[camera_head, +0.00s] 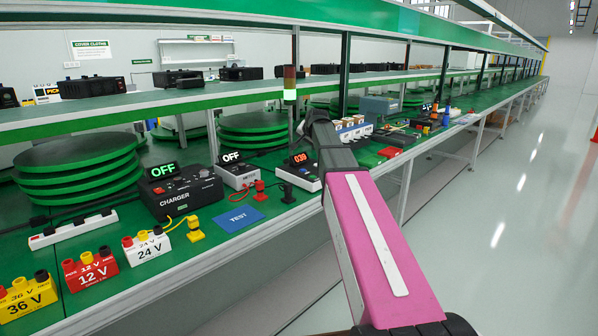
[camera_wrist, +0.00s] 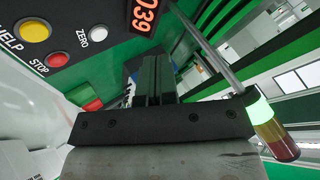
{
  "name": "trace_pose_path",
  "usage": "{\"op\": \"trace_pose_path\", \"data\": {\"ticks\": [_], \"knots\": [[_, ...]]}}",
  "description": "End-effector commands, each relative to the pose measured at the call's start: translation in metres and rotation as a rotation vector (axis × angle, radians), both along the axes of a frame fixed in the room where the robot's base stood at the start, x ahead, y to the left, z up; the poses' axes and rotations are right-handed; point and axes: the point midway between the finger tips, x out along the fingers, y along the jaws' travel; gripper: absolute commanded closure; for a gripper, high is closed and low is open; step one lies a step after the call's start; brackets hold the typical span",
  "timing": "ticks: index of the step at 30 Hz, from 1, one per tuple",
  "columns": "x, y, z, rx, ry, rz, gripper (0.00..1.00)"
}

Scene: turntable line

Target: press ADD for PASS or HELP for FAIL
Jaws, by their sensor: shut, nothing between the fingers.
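In the wrist view a dark panel carries a yellow button (camera_wrist: 37,29) by the label HELP, a red STOP button (camera_wrist: 60,59), a white ZERO button (camera_wrist: 97,36) and an orange display (camera_wrist: 143,15) reading 039. No ADD label is readable. My gripper (camera_wrist: 152,75) is shut and empty, its dark fingers apart in the picture from these buttons. In the head view a small box's display (camera_head: 301,158) also reads 039; my arm partly covers this area and my fingertips cannot be made out. I see no PASS or FAIL reading.
A charger (camera_head: 183,192) and a smaller box (camera_head: 238,174) both have displays reading OFF. A blue TEST mat (camera_head: 239,219) lies in front. A signal lamp (camera_head: 290,83) stands behind the 039 box; its green part glows in the wrist view (camera_wrist: 260,111). Battery blocks stand at left.

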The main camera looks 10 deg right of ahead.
Motion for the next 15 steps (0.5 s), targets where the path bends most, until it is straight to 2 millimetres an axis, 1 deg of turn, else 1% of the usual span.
{"op": "trace_pose_path", "data": {"ticks": [8, 11, 15], "knots": [[0.000, 0.000, -0.005, -0.001, 0.001, 0.001, 1.00], [0.000, 0.000, -0.012, -0.001, 0.001, 0.001, 1.00], [-0.001, 0.000, -0.028, -0.001, 0.002, 0.001, 1.00]]}}
